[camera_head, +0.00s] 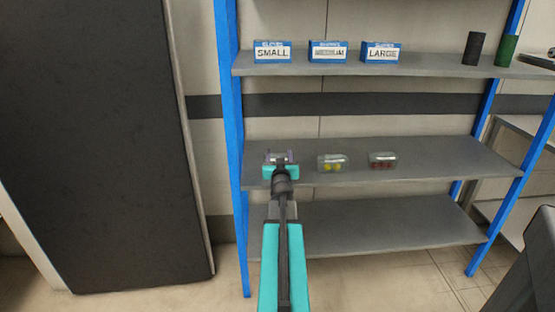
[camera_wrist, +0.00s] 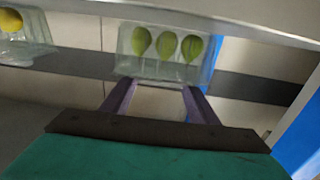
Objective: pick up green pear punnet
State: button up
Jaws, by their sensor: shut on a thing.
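The green pear punnet (camera_wrist: 164,50) is a clear box with several green pears, in the upper middle of the wrist view. My gripper (camera_wrist: 162,92) has its two purple fingers at the punnet's near edge and is shut on it. In the head view my gripper (camera_head: 281,160) is at the left end of the middle shelf and mostly hides the punnet. I cannot tell whether the punnet still touches the shelf.
On the grey middle shelf (camera_head: 430,160), a punnet with yellow fruit (camera_head: 332,163) and one with dark red fruit (camera_head: 382,160) stand to the right. Blue glove boxes (camera_head: 328,51) are on the shelf above. A blue post (camera_head: 232,150) rises close left of my gripper.

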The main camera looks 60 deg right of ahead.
aim_at(280, 154)
jog(key=shift+r+p, duration=0.4)
jog(key=shift+r, duration=0.5)
jog(key=shift+r+p, duration=0.55)
jog(key=shift+r, duration=0.25)
jog(key=p+v, duration=0.1)
jog(key=v, duration=0.2)
jog(key=p+v, duration=0.2)
jog(key=v, duration=0.1)
jog(key=shift+r, duration=0.2)
jog(key=p+v, duration=0.2)
jog(key=p, duration=0.5)
jog(key=shift+s+r+p, duration=0.15)
jog(key=shift+s+p, duration=0.15)
jog(key=shift+p, duration=0.1)
jog(key=p, duration=0.3)
jog(key=shift+s+a, duration=0.25)
jog(key=shift+a, duration=0.1)
